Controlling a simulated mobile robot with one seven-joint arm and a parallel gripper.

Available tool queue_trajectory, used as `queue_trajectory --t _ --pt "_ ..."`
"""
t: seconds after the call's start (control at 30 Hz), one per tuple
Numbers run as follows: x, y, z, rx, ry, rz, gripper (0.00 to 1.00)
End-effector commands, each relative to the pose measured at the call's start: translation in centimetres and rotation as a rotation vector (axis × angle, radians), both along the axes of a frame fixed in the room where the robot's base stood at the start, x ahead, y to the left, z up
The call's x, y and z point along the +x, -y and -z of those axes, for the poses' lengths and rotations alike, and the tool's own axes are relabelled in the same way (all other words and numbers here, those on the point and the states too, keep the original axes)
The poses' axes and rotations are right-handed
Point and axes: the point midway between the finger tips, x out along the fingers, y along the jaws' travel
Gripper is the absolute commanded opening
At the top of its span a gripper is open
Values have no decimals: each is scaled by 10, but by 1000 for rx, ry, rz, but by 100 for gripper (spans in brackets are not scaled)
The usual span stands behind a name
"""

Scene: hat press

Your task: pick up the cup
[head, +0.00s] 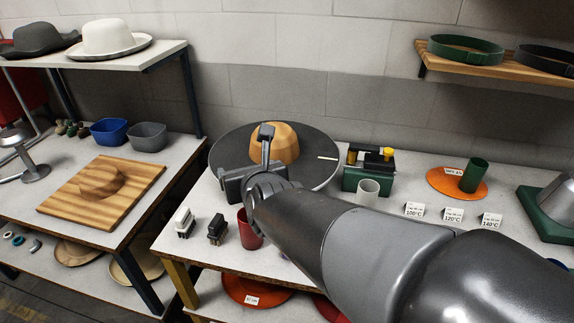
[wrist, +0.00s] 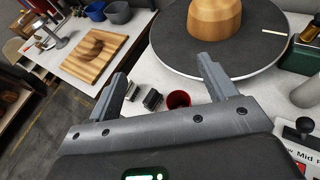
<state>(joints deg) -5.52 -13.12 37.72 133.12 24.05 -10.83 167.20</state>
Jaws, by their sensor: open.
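A red cup (head: 247,232) stands on the workbench, partly hidden behind my wrist in the head view. In the wrist view the red cup (wrist: 179,99) shows between the fingers, nearer the right one, with its lower part hidden by my gripper. A pale grey cup (head: 368,190) stands in front of the green box. A green cup (head: 475,174) stands on an orange disc. My gripper (head: 247,155) is open and empty, above the bench near the turntable's front edge; its two spread fingers show in the wrist view (wrist: 162,70).
A dark round turntable (head: 225,150) holds a wooden hat block (head: 287,145). Two brushes (head: 185,222) (head: 217,228) stand left of the red cup. A green box (head: 360,178) and temperature cards (head: 452,214) lie to the right. A left table (head: 120,225) holds a wooden board (head: 65,205) and bowls (head: 109,131).

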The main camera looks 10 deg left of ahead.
Motion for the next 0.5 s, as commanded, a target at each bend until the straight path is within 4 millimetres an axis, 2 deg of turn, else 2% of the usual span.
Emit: queue_trajectory --t 0.03,0.17,0.5 --pt "1 4 30 -13 -18 3 77" --pt "1 5 71 -12 -19 3 77" --pt "2 5 86 -17 -6 5 77"
